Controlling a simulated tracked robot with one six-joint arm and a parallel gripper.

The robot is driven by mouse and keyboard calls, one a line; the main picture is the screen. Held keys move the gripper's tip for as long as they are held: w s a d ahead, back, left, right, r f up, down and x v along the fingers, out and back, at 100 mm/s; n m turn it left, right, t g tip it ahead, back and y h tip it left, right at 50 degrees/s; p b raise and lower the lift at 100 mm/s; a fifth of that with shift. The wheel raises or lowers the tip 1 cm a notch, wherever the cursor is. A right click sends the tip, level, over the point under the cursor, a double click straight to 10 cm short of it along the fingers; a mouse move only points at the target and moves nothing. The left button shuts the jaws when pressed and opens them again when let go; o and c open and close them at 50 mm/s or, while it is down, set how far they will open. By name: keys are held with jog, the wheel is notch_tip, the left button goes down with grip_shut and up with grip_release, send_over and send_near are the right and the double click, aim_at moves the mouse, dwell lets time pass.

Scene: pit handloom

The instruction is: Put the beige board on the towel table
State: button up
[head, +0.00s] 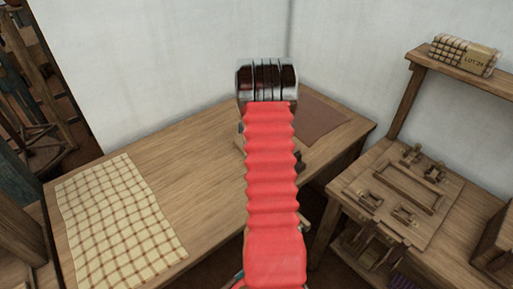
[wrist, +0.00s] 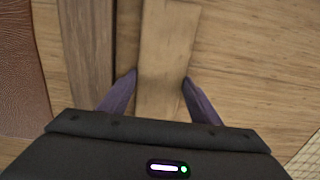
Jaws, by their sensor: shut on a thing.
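The beige board (wrist: 168,45) is a flat, pale wooden piece in the middle of the wrist view. My gripper (wrist: 159,80) is shut on it, with one purple finger at each side. In the head view my red arm hides most of the gripper and the board. The towel table (head: 195,150) is a wooden table with a checked cream towel (head: 115,225) on its left end. The gripper is over the table's right part. I cannot tell whether the board touches the tabletop.
A brown mat (head: 318,117) lies at the table's far right; it also shows at the wrist view's left edge (wrist: 22,60). A wooden stand (head: 350,180) with fittings is at the right, under a shelf (head: 440,67) holding a checked bundle. The tabletop between towel and arm is clear.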

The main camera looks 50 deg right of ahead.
jog(key=o, duration=1.2)
notch_tip(320, 180, up, 12)
jog(key=shift+r, duration=0.1)
dwell(0.5)
